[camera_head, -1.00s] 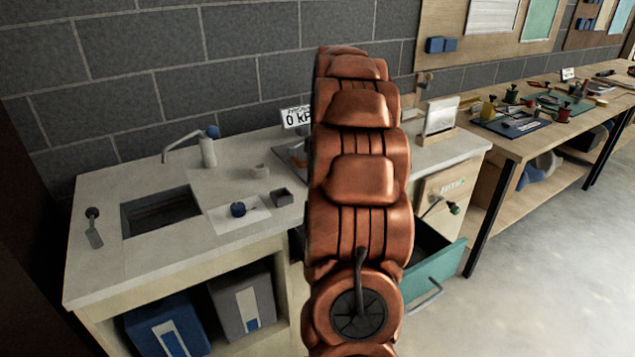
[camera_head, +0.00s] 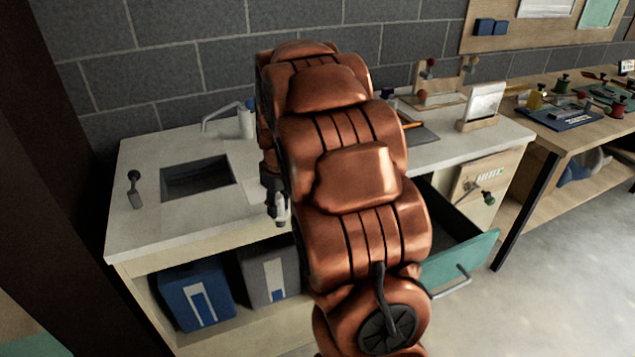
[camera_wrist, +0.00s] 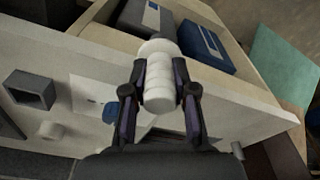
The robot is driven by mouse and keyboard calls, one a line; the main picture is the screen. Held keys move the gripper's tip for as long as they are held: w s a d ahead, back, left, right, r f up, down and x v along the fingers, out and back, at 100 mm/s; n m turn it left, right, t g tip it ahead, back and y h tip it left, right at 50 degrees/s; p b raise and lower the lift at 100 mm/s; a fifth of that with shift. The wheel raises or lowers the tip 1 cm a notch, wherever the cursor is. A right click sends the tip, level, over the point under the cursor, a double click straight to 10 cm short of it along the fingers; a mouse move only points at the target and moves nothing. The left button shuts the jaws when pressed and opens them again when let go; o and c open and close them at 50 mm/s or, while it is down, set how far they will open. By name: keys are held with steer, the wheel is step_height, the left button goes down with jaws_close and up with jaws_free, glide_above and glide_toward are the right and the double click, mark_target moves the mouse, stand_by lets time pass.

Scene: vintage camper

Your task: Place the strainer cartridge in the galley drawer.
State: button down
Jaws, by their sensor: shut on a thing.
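The strainer cartridge, a white ribbed cylinder (camera_wrist: 158,88), is held between the fingers of my gripper (camera_wrist: 160,72) in the wrist view. In the head view my gripper (camera_head: 273,192) shows at the left side of my copper arm, with a white piece of the cartridge (camera_head: 281,210) below it, near the counter's front edge. The galley drawer, with a teal front (camera_head: 462,262), is pulled open below the counter, right of my arm. Its dark inside shows partly; my arm hides its left part.
The pale counter (camera_head: 150,228) has a sink (camera_head: 197,178) and a tap. A blue box (camera_head: 195,295) and a grey box (camera_head: 268,272) stand below. A dark square cup (camera_wrist: 28,90) and a blue knob (camera_wrist: 110,112) are on the counter. Open floor lies at right.

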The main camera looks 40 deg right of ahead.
steer(key=w+a+f, duration=0.3)
steer(key=a, duration=0.6)
steer(key=w+a+f+m, duration=0.1)
steer(key=w+a+f, duration=0.2)
steer(key=a, duration=0.7)
steer(key=shift+w+a+f, duration=0.25)
steer(key=shift+w+f, duration=0.1)
steer(key=shift+f, duration=0.05)
